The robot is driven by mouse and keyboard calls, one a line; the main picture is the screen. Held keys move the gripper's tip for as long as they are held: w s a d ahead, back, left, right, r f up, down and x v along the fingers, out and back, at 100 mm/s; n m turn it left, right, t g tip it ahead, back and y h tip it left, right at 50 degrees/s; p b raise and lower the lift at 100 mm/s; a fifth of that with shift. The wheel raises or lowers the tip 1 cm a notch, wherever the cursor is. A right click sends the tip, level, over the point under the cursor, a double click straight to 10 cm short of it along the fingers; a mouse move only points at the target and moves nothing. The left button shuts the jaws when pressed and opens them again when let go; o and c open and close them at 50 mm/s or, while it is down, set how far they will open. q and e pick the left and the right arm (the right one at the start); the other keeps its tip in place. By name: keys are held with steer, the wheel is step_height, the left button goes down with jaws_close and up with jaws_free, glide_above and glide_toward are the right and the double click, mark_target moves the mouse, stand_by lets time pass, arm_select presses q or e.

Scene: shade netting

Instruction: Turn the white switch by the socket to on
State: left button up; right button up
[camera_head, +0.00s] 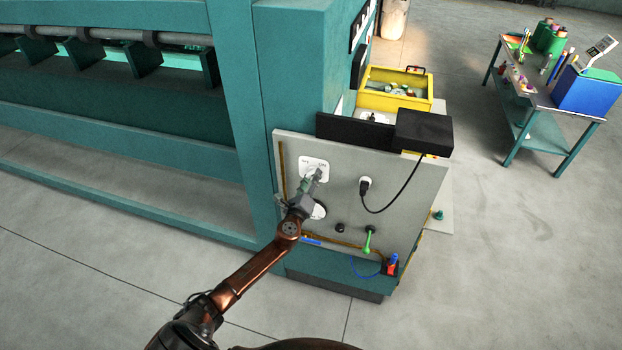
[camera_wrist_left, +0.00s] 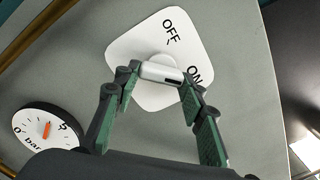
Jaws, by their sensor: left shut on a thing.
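The white switch plate (camera_head: 306,170) is on the upper left of the grey panel (camera_head: 410,205), marked OFF and ON. It also shows in the left wrist view (camera_wrist_left: 205,45). The pale switch knob (camera_wrist_left: 160,72) stands out from it, with a dark mark at its right end, on the ON side. My left gripper (camera_head: 311,184) reaches up to the plate and hides part of the knob. In the left wrist view its green-padded fingers (camera_wrist_left: 162,84) are on either side of the knob, shut on it. A black plug (camera_head: 365,184) sits in the socket to the right.
A round pressure gauge (camera_wrist_left: 45,128) is just below the switch, partly behind my gripper in the head view. A black box (camera_head: 424,132) sits at the panel's top, its cable hanging to the plug. A green-handled valve (camera_head: 369,240) is lower.

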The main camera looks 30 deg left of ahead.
arm_select(q)
steer(key=shift+f, duration=0.15)
steer(key=o, duration=1.2)
steer(key=shift+c, duration=0.2)
steer(key=v, duration=1.2)
